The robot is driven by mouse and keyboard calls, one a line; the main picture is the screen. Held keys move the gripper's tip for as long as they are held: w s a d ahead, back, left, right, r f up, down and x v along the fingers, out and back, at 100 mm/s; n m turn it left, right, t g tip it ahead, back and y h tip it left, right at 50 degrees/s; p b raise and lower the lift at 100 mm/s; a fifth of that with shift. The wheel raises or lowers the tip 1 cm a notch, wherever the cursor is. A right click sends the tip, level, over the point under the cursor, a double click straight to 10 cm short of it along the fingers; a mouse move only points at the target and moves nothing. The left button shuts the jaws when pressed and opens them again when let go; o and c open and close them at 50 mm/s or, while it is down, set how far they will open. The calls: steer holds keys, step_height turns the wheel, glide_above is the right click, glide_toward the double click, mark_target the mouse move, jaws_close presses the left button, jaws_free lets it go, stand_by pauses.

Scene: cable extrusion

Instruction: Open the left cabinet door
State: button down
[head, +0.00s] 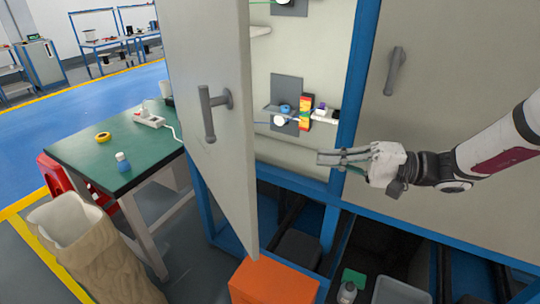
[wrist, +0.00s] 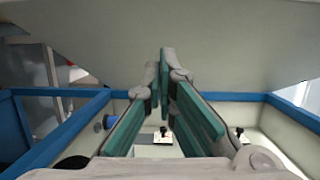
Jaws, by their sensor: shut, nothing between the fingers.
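The left cabinet door (head: 230,165) is a pale grey panel that stands swung out from the blue cabinet frame (head: 358,75), with the interior showing beside it. Its grey bar handle (head: 209,112) is on the outer face, on the left in the head view. My gripper (head: 320,158) is in front of the opening, to the right of the door's free edge and apart from the handle. Its fingers are shut and empty. In the wrist view the closed fingertips (wrist: 165,58) point at a pale panel (wrist: 220,35); I cannot tell whether they touch it.
The right cabinet door (head: 440,110) is closed, with its own handle (head: 395,72). An orange box (head: 273,282) stands below the open door. A green-topped table (head: 85,155) and a brown sack (head: 90,250) are on the left. Blue floor (head: 60,110) lies clear behind the table.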

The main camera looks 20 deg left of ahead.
steer(key=s+a+p, duration=0.2)
steer(key=s+a, duration=0.2)
steer(key=a, duration=0.8)
steer(key=shift+s+a+y, duration=0.15)
steer(key=shift+s+y, duration=0.05)
steer(key=shift+y, duration=0.1)
steer(key=shift+f, duration=0.1)
